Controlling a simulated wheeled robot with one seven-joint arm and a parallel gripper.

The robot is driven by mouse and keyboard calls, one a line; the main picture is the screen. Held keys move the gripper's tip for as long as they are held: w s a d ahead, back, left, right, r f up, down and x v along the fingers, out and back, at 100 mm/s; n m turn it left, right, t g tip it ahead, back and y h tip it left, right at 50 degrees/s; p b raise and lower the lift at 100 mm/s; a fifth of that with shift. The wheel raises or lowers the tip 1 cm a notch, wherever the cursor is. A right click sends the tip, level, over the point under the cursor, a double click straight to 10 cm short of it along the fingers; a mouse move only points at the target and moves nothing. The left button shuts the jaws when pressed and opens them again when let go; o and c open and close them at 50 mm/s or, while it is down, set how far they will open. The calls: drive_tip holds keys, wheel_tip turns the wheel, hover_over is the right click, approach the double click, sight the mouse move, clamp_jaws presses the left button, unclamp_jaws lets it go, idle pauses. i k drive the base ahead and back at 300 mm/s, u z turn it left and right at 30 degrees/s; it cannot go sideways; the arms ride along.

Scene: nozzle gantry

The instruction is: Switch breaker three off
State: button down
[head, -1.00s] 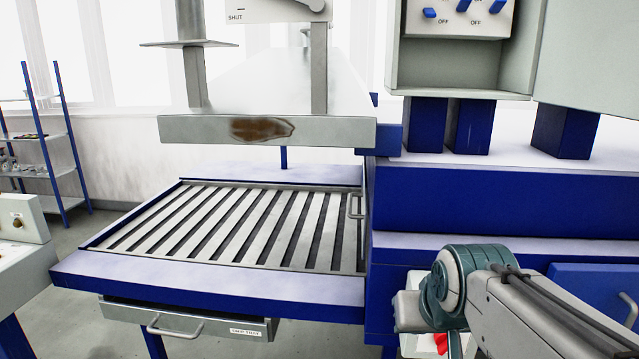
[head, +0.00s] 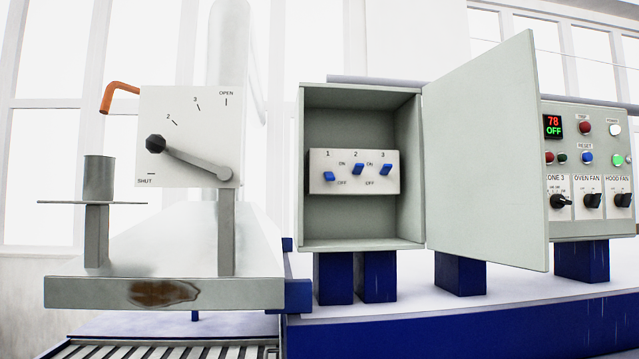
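Breaker three (head: 386,168) is the rightmost of three blue toggles on a pale panel (head: 318,158) inside an open grey box. Its toggle sits up, at the level of the ON label. Breaker two (head: 358,169) in the middle also sits up. Breaker one (head: 329,176) on the left sits lower, toward OFF. My gripper and arm are not in the head view, so the gripper's state does not show.
The box door (head: 485,150) stands open to the right. Beyond it is a control panel (head: 590,238) with a display, buttons and knobs. Left is a lever plate (head: 205,120) marked SHUT to OPEN. The space before the breakers is clear.

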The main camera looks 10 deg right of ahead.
sight(385, 170)
drive_tip(key=z, duration=0.55)
drive_tip(key=k, duration=0.65)
drive_tip(key=z, duration=0.6)
drive_tip(key=i, duration=1.15)
drive_tip(key=u, duration=0.9)
